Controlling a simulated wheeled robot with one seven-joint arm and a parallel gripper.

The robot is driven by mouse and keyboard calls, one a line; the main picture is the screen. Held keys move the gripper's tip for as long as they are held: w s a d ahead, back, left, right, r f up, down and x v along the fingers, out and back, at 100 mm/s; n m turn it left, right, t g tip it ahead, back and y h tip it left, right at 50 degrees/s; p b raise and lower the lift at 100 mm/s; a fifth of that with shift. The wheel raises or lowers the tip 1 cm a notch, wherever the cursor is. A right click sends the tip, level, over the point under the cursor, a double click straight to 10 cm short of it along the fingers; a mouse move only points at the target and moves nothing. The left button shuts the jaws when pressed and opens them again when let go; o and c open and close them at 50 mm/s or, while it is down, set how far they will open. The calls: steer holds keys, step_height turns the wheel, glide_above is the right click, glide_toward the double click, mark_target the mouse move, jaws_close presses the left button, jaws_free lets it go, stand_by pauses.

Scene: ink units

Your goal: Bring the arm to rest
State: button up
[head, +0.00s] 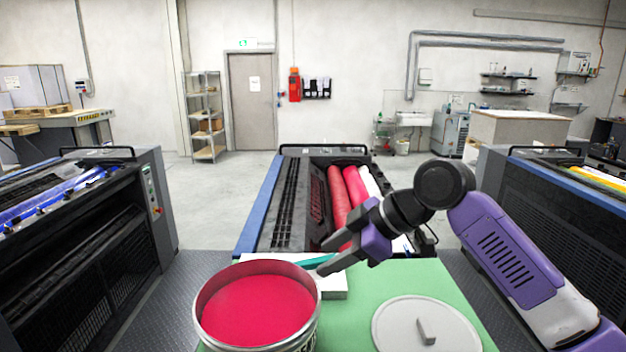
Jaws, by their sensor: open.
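My purple and black arm (520,265) reaches in from the right. My gripper (324,256) is open, its two dark fingers pointing left and down, just right of the ink can's rim. A teal strip (319,261), perhaps a tool's handle, shows by the fingertips above a white block (334,284). I cannot tell whether it touches the fingers or what it rests on. The open can (312,333) of red ink stands at the front, left of my gripper. A grey round lid (400,335) with a small grey piece on it lies at the front right.
The can, block and lid are on a green surface (370,290). Behind it is an ink unit with red rollers (338,200), partly hidden by my arm. Other units stand at left (140,200) and right (520,190). Open floor (215,210) lies between the left and middle units.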

steer(key=s+d+f+m+t+h, duration=0.3)
steer(key=s+d+f+m+t, duration=0.2)
steer(key=s+m+t, duration=0.4)
steer(key=s+d+f+m+t+h, duration=0.45)
steer(key=s+m+t, duration=0.25)
steer(key=s+m, duration=0.35)
steer(key=s+d+f+g, duration=0.1)
steer(key=s+d+f, duration=0.1)
steer(key=s, duration=0.8)
steer(key=s+d+f+n+g, duration=0.1)
steer(key=s+f, duration=0.3)
steer(key=s, duration=0.6)
steer(key=s+d+f+n+g, duration=0.1)
steer(key=s+d+f+g, duration=0.2)
steer(key=s, duration=0.7)
steer(key=shift+s+d+f+b, duration=0.25)
steer(key=shift+s+d+b, duration=0.1)
steer(key=shift+s+d, duration=0.1)
